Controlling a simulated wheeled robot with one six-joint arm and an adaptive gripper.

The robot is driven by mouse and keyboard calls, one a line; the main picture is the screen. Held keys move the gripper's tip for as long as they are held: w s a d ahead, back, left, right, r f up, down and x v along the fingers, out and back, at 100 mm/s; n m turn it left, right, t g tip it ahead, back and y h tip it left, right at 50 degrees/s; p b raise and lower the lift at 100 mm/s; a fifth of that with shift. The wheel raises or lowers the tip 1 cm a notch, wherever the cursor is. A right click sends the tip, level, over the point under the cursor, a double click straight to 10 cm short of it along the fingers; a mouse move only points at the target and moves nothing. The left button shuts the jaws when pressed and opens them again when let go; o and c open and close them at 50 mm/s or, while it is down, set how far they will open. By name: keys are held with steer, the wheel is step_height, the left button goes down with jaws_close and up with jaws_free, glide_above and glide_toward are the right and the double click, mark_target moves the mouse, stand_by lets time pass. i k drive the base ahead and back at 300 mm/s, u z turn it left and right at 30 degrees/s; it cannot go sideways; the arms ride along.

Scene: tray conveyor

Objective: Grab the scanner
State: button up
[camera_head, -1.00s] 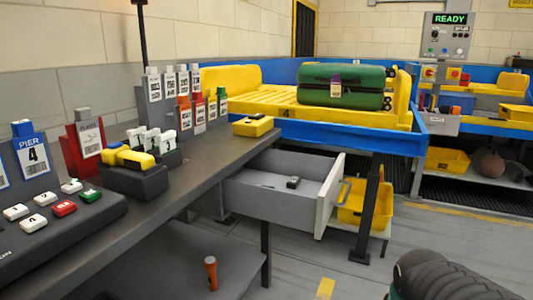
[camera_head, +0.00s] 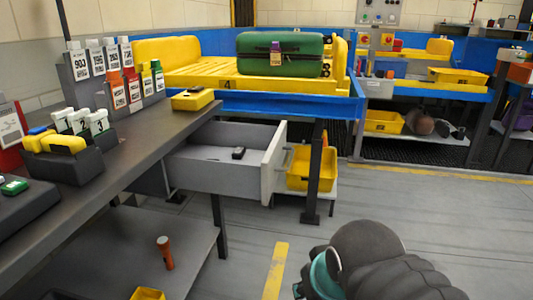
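No thing in view is plainly marked as the scanner. A small black handheld object (camera_head: 238,153) lies in the open grey drawer (camera_head: 190,174) under the desk; it is too small to identify. A yellow device (camera_head: 193,98) with a dark spot on top lies on the desk's far end. Yellow blocky pieces (camera_head: 64,144), one with a blue part, sit in a dark holder at the left. Part of my dark arm with a teal ring (camera_head: 325,274) shows at the bottom right. My gripper's fingers are not in view, and the arm is well apart from desk and drawer.
A green suitcase (camera_head: 281,55) lies on the yellow conveyor tray. A yellow bin (camera_head: 311,168) stands beside the drawer. The floor at right is clear.

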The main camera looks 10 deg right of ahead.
mark_target(48, 141)
steer(key=u, duration=1.3)
steer(key=k, duration=1.3)
steer(key=u, duration=0.75)
steer(key=i, duration=1.05)
steer(key=z, duration=0.6)
steer(key=i, duration=0.4)
steer(key=z, duration=0.45)
